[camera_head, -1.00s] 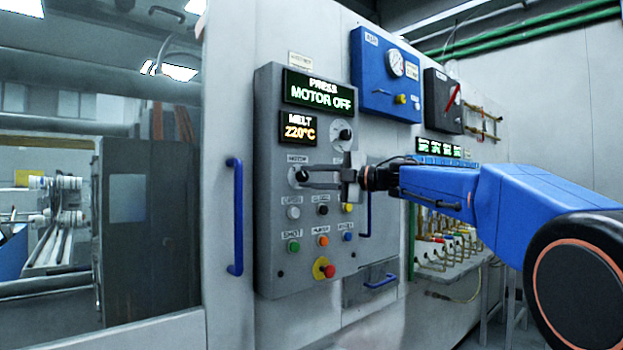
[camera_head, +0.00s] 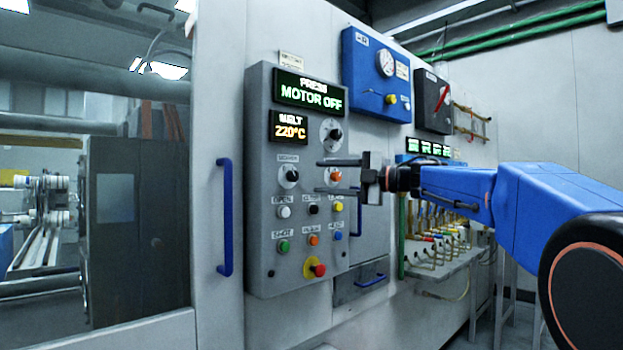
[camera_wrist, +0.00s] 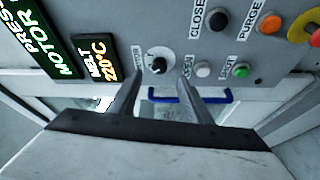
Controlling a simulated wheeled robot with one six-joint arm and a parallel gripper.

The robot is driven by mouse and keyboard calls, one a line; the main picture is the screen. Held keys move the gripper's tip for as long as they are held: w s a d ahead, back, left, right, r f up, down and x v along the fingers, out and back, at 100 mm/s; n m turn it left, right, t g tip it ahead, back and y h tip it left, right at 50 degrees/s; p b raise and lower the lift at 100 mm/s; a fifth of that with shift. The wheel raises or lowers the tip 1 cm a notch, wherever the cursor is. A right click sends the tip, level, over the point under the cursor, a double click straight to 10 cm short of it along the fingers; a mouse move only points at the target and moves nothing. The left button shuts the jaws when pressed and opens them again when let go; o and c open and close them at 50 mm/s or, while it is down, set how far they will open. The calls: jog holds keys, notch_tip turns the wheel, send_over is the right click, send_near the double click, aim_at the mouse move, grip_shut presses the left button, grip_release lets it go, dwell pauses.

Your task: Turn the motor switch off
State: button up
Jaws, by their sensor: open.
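The motor switch (camera_head: 289,176) is a black rotary knob on a pale round plate on the grey control panel (camera_head: 262,225). It also shows in the wrist view (camera_wrist: 157,64), between and beyond my fingertips. The press display (camera_head: 308,92) reads MOTOR OFF. My gripper (camera_head: 320,177) is open and empty, with its two fingers pointing left toward the panel. The fingertips stand apart from the knob, to its right in the head view. In the wrist view my gripper (camera_wrist: 176,72) has its fingers spread on both sides of the knob.
Push buttons and a red emergency stop (camera_head: 317,268) sit below the switch. Another knob (camera_head: 334,134) is above right. A blue door handle (camera_head: 225,217) is left of the panel. A blue gauge box (camera_head: 375,75) and hose connections (camera_head: 440,225) are to the right.

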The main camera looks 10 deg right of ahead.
jog(key=v, duration=1)
jog(key=shift+a, duration=0.1)
